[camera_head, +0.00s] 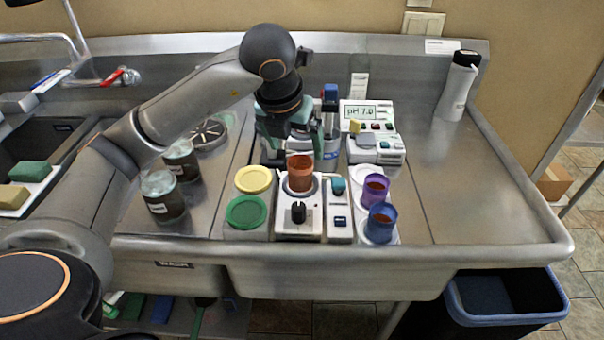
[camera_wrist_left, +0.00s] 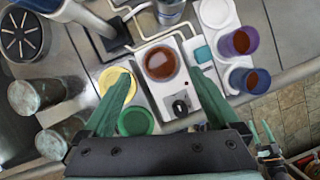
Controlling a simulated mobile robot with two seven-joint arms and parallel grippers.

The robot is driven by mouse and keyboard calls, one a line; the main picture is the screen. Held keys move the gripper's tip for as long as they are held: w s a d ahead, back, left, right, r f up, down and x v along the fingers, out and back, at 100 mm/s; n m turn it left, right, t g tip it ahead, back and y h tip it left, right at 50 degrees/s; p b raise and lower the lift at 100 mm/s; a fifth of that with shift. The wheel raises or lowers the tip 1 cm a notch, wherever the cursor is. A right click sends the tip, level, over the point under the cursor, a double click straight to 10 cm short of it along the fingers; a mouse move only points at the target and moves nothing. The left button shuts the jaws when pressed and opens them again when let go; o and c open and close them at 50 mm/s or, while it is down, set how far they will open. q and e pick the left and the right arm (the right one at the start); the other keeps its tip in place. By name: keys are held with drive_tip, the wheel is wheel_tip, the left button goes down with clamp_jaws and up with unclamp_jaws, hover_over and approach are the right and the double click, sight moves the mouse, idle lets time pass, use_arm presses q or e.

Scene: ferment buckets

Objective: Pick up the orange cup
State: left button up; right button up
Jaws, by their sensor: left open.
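The orange cup (camera_head: 300,172) stands upright on a white device with a black knob (camera_head: 298,212), near the middle of the sink counter. In the left wrist view the cup (camera_wrist_left: 161,63) shows from above, with dark reddish-brown contents. My left gripper (camera_head: 295,140) is open and points down, above and just behind the cup in the head view. In the left wrist view its green fingers (camera_wrist_left: 160,75) lie to either side of the cup, apart from it. My right gripper is not in view.
Yellow-lidded (camera_head: 253,179) and green-lidded (camera_head: 246,212) containers stand left of the device. Purple (camera_head: 375,190) and blue (camera_head: 381,222) cups stand on its right. A pH meter (camera_head: 372,118) stands behind. Cloudy jars (camera_head: 163,195) are at left.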

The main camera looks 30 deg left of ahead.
sight(300, 164)
use_arm(q)
drive_tip(key=x, duration=0.7)
drive_tip(key=shift+f+p, duration=0.3)
drive_tip(key=shift+c, duration=0.2)
drive_tip(key=c, duration=1.4)
drive_tip(key=shift+r, duration=0.1)
drive_tip(key=shift+c, duration=0.2)
